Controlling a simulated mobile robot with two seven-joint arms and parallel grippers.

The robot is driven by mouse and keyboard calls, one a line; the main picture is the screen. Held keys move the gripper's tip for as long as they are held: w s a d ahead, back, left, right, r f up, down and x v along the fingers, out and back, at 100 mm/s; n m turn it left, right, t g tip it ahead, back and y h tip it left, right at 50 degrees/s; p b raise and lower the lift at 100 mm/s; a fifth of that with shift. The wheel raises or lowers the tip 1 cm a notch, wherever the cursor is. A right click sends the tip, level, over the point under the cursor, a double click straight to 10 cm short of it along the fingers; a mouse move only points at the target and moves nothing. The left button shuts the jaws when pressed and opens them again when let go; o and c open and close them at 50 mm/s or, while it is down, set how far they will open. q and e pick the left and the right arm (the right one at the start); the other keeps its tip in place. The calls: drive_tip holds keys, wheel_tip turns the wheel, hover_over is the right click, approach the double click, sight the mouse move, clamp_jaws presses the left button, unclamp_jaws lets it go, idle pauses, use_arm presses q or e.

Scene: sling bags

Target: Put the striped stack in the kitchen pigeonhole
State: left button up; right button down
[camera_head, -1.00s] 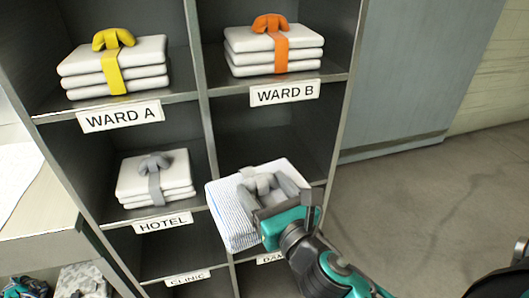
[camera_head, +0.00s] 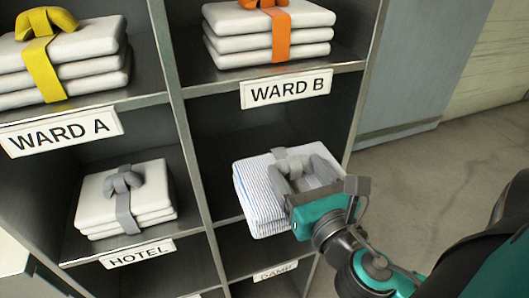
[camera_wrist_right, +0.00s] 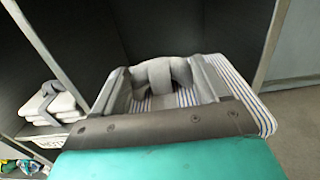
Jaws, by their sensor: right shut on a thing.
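The striped stack (camera_head: 262,197) is a white folded pile with thin blue stripes and a grey band with a knot on top. My right gripper (camera_head: 302,187) is shut on its near side at the band. The stack is at the mouth of the right-column pigeonhole (camera_head: 225,135) below WARD B; I cannot tell how far inside it is. It hides where that pigeonhole's label would be, and no KITCHEN label is readable. In the right wrist view, the stack (camera_wrist_right: 265,118) lies beyond the jaw, with dark pigeonhole walls behind. My left gripper is not clearly seen.
A yellow-banded stack (camera_head: 80,66) is above WARD A, an orange-banded stack (camera_head: 240,38) above WARD B, and a grey-banded plain stack (camera_head: 100,201) above HOTEL. A DAMP label (camera_head: 275,271) is lower right. An upright divider (camera_head: 180,120) borders the pigeonhole; open floor (camera_head: 420,170) lies right.

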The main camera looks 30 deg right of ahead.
sight(284, 150)
drive_tip(key=b+x, duration=0.4)
drive_tip(key=x, duration=0.2)
drive_tip(key=shift+w+f, duration=0.1)
drive_tip(key=shift+w, duration=0.2)
drive_tip(key=x, duration=0.8)
drive_tip(key=f+b, duration=0.1)
drive_tip(key=f, duration=0.1)
drive_tip(key=f+b, duration=0.1)
drive_tip(key=f, duration=0.1)
drive_tip(key=w+f+b, duration=0.1)
drive_tip(key=f, duration=0.1)
drive_tip(key=shift+d+f, duration=0.1)
drive_tip(key=shift+f, duration=0.2)
use_arm(q)
drive_tip(key=shift+h, duration=0.6)
drive_tip(key=shift+w+d+f, duration=0.55)
drive_tip(key=shift+d+f, duration=0.2)
drive_tip(key=shift+f, duration=0.1)
drive_tip(key=shift+w+d+f, duration=0.5)
drive_tip(key=shift+d+f, duration=0.2)
drive_tip(key=shift+f, duration=0.1)
